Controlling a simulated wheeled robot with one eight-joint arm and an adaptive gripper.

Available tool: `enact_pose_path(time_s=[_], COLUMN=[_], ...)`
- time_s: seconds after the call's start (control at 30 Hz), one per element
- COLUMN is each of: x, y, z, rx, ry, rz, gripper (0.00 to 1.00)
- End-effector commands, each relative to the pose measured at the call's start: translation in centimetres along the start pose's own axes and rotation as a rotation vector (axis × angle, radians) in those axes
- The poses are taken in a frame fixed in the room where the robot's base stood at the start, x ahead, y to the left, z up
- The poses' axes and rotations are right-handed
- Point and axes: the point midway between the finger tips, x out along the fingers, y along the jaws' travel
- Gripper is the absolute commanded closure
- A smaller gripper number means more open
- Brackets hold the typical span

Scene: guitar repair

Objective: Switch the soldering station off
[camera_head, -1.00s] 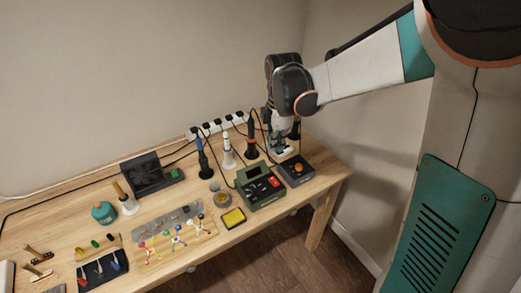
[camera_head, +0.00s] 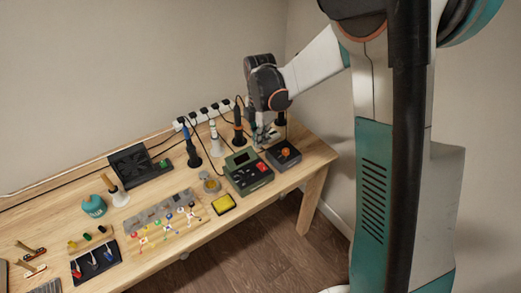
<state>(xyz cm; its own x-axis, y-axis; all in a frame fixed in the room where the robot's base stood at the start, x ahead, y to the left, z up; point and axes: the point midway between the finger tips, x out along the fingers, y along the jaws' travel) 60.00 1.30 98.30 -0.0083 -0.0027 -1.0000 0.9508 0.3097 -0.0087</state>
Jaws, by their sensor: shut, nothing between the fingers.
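A green-grey boxy unit with a small screen and a red switch (camera_head: 248,173) sits at the right part of the bench; it looks like the soldering station. Next to it on the right is a smaller dark box with an orange knob (camera_head: 284,157). My gripper (camera_head: 264,138) is shut and empty, pointing down just behind these two units, near the gap between them. I cannot tell whether its fingertips touch anything. The switch's position is too small to read.
Upright tools in stands (camera_head: 238,130) and a power strip (camera_head: 202,115) with several plugs and cables crowd the back. A yellow sponge tray (camera_head: 223,204) lies in front of the green-grey unit. The wooden bench (camera_head: 203,233) ends at the right; beyond is open floor.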

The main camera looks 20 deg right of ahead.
Motion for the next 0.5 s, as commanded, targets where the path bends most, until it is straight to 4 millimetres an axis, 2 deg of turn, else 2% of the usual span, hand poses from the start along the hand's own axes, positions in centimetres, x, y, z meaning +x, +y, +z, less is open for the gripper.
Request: enact_pose_path(time_s=[0.5], x=[10.0], y=[0.0], z=[0.0], rx=[0.001], ry=[0.0], rz=[0.0], gripper=[1.0])
